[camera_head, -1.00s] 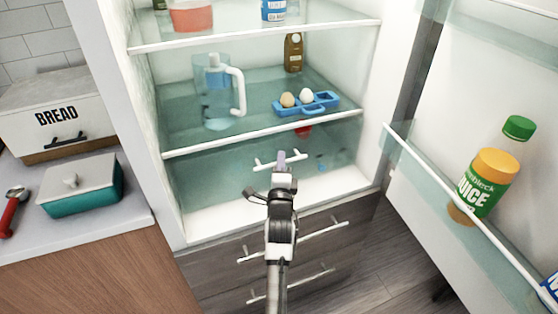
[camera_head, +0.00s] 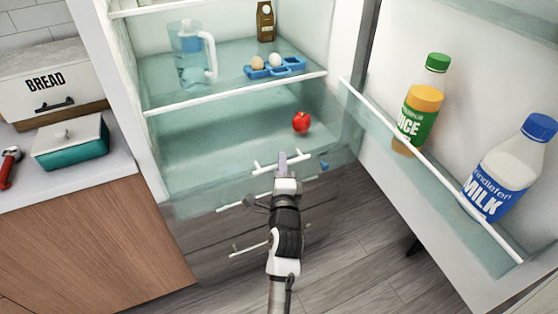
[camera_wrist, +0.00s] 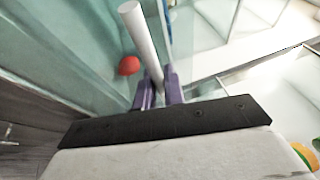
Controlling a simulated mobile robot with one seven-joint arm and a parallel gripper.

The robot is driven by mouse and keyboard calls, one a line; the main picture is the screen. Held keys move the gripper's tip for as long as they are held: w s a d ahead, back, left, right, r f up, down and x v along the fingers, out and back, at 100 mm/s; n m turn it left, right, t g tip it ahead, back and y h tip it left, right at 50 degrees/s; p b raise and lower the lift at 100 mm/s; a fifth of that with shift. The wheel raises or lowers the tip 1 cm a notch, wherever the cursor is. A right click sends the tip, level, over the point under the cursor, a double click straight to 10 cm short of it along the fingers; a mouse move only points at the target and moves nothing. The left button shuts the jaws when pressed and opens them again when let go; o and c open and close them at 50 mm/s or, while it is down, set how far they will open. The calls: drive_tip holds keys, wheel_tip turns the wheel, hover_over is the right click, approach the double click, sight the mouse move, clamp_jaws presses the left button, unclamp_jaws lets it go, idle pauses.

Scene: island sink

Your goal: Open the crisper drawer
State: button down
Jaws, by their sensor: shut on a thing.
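The crisper drawer (camera_head: 215,186) is a clear, greenish drawer at the bottom of the open fridge. It stands pulled out past the fridge's front. Its white bar handle (camera_head: 264,168) is on the front panel and also shows in the wrist view (camera_wrist: 138,35). My gripper (camera_head: 283,160) is shut on this handle, with its purple fingers (camera_wrist: 158,90) around the bar. A red round fruit or vegetable (camera_head: 301,122) shows inside the drawer and in the wrist view (camera_wrist: 129,65). Part of the handle is hidden behind my gripper.
The fridge door (camera_head: 400,165) stands open at the right, holding a juice bottle (camera_head: 418,105) and a milk bottle (camera_head: 508,170). A pitcher (camera_head: 192,55) and a blue egg holder (camera_head: 275,67) are on the shelf above. A counter with a bread box (camera_head: 50,80) is at the left.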

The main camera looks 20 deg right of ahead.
drive_tip(key=shift+s, duration=0.85)
drive_tip(key=c, duration=1.8)
unclamp_jaws()
drive_tip(key=shift+s+f, duration=0.1)
